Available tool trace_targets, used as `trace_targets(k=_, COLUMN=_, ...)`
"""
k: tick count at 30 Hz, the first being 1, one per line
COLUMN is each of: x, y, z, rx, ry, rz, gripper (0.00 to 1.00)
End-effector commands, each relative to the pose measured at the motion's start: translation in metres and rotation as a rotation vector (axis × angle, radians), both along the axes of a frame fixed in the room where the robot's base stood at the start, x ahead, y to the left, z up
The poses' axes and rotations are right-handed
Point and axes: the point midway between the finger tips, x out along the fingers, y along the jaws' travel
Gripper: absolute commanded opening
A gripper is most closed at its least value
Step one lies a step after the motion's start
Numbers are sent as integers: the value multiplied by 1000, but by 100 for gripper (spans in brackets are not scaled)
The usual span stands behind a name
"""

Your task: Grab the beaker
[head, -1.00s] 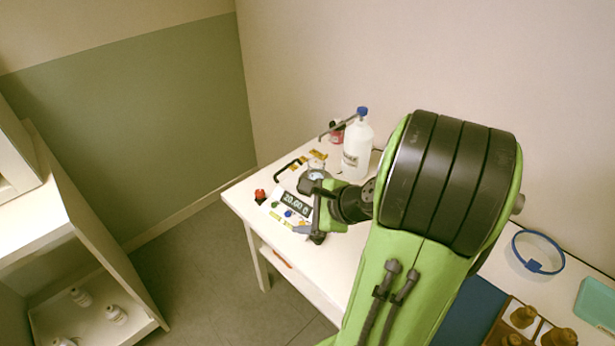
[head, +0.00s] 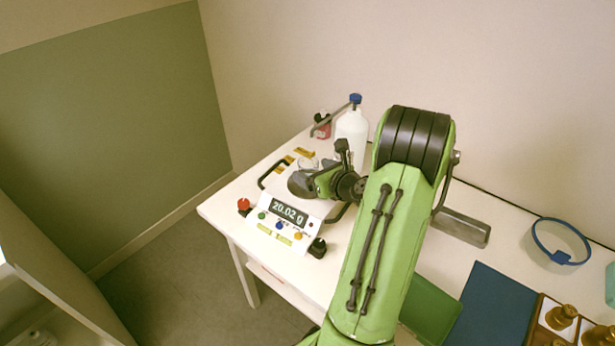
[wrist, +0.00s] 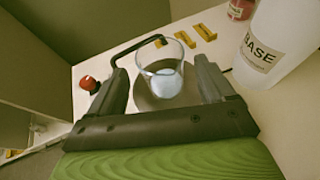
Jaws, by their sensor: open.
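The beaker (wrist: 164,70) is a clear glass cup with pale, whitish contents. In the wrist view it stands upright on the round grey pan (wrist: 150,97) of the scale. My gripper (wrist: 160,80) is open, with one finger to the left of the beaker and one to the right; I cannot tell whether either touches it. In the head view the beaker (head: 308,163) shows only in part behind my gripper (head: 318,172). The scale (head: 287,222) reads 20.02 g.
A white bottle labelled BASE (wrist: 272,45) stands close by on the right, with a small red bottle (wrist: 240,9) behind. A red knob (head: 244,204) and a black knob (head: 317,247) flank the scale.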

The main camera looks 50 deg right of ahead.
Motion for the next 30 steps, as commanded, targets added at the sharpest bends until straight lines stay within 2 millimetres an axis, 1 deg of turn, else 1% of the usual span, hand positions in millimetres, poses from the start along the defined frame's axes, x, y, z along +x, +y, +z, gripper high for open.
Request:
trace_targets(k=2, x=9, y=-1, z=-4, rx=-1, ry=-1, rz=4, gripper=82)
trace_targets(k=6, x=33, y=-8, z=-15, rx=-2, ry=-2, rz=6, gripper=82)
trace_targets(k=9, x=46, y=-12, z=-20, rx=-2, ry=0, rz=4, gripper=82)
trace_targets(k=12, x=50, y=-14, z=-21, rx=-1, ry=-1, rz=1, gripper=82)
trace_targets(k=17, x=50, y=-14, z=-20, rx=0, ry=-1, rz=1, gripper=82)
trace_targets(k=27, x=50, y=-14, z=-20, rx=-1, ry=0, rz=1, gripper=30)
trace_targets(k=28, x=50, y=-14, z=-20, rx=-1, ry=0, rz=1, gripper=26)
trace_targets(k=30, x=50, y=-14, z=-20, rx=-1, ry=-1, rz=1, gripper=26)
